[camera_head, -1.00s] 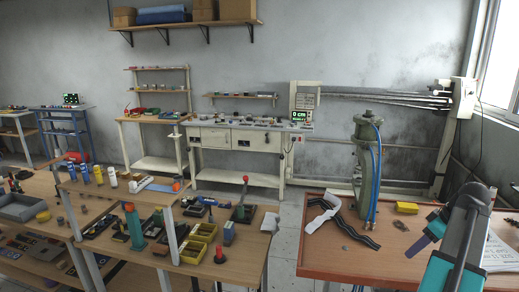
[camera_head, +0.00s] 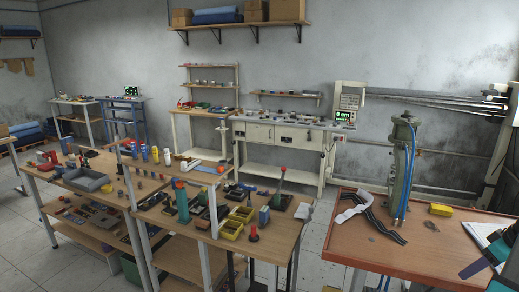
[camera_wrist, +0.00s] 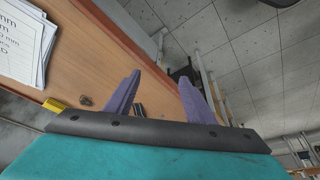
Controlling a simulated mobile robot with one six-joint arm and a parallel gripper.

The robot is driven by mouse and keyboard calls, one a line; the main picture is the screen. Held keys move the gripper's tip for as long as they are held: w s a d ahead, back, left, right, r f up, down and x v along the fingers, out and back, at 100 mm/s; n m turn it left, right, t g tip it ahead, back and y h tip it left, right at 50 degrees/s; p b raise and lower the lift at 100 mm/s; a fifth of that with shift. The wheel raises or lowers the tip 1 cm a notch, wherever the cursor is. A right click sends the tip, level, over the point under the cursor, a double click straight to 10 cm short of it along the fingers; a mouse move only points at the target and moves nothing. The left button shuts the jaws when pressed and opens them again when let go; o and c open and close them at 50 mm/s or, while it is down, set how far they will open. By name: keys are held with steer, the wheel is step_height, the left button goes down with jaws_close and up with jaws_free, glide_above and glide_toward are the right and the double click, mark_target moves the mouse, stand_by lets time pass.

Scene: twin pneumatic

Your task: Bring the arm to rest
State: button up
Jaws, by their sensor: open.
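My gripper (camera_wrist: 158,92) shows in the wrist view with its two purple fingers spread apart and nothing between them. In the head view, a purple finger (camera_head: 480,266) and part of my teal arm show at the lower right edge, over the right end of the brown workbench (camera_head: 385,262). The rest of my arm is cut off by the frame. The gripper appears to be above the bench and touches nothing that I can see.
On the brown bench stand a green pneumatic press (camera_head: 403,170) with blue hoses, a yellow box (camera_head: 441,210) and printed sheets (camera_head: 490,240). A crowded wooden table (camera_head: 275,233) stands to the left. Grey floor (camera_head: 315,265) lies between them.

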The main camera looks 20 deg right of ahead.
steer(key=w+a+f+n+g+y, duration=0.2)
steer(key=w+a+f+n+y, duration=0.1)
steer(key=w+a+f, duration=1.1)
steer(key=w+a+f+n+g+y, duration=0.1)
steer(key=w+a+f+g, duration=0.1)
steer(key=a+f, duration=0.75)
steer(key=w+a+f+n+g+y, duration=0.15)
steer(key=a+f, duration=0.45)
steer(key=a, duration=0.7)
steer(key=s+a+f+g+h, duration=0.1)
steer(key=s+a+f+g, duration=0.1)
steer(key=s+a+f, duration=0.55)
steer(key=s+a+f+g+h, duration=0.15)
steer(key=s+a+f, duration=0.25)
steer(key=a+f, duration=0.5)
steer(key=s+a+f+m+h, duration=0.1)
steer(key=s+f+m, duration=0.1)
steer(key=s, duration=0.2)
steer(key=s+a+f+m+h, duration=0.1)
steer(key=s+a+f+m, duration=0.1)
steer(key=s+f, duration=0.1)
steer(key=s+a+f+m+g+h+b, duration=0.1)
steer(key=s+f+m, duration=0.1)
steer(key=s, duration=0.4)
steer(key=shift+a+f+m, duration=0.25)
steer(key=shift+f+m, duration=0.1)
steer(key=shift+f, duration=0.3)
steer(key=shift+s, duration=0.1)
